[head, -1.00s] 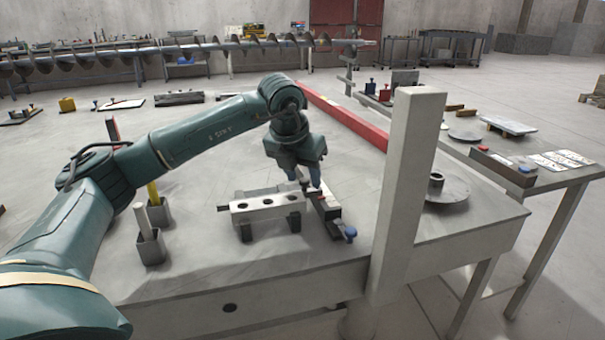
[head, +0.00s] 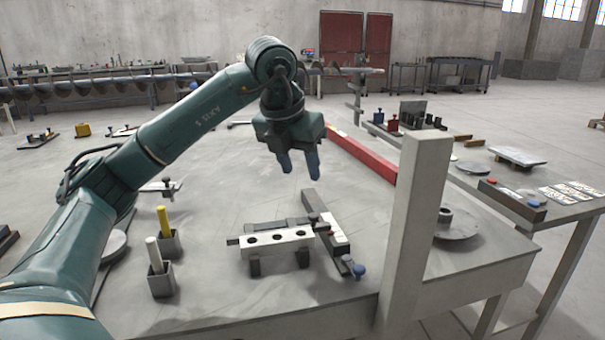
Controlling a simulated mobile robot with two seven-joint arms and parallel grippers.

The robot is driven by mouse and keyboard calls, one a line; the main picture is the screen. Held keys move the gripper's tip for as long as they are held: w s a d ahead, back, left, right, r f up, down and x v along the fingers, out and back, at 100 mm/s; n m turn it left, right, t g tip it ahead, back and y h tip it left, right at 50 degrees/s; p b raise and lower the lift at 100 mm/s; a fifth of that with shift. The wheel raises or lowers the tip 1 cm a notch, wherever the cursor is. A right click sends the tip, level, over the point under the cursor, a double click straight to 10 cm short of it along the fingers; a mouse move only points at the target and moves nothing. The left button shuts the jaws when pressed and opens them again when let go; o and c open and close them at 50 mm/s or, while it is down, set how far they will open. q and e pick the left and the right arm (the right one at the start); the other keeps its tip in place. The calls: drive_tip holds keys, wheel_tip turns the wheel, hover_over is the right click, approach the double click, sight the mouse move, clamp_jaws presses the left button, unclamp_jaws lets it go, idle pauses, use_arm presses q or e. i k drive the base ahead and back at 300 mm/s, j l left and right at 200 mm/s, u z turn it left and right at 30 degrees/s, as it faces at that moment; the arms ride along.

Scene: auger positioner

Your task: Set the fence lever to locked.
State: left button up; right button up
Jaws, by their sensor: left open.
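A pale fence block (head: 262,241) with several dark holes stands on short dark feet on the table. A small dark lever with a round knob (head: 315,218), which looks like the fence lever, sits where block and rail meet. I cannot read whether it is locked. My left gripper (head: 300,172) is open and empty, fingers pointing down, above and apart from the lever. My right gripper is not in view.
A grey post (head: 407,230) rises at the right of the rail. A red beam (head: 365,155) lies behind. Two grey holders with a white rod (head: 154,255) and a yellow rod (head: 164,221) stand left. The table between holders and block is clear.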

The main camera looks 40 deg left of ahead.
sight(357, 271)
drive_tip(key=k, duration=1)
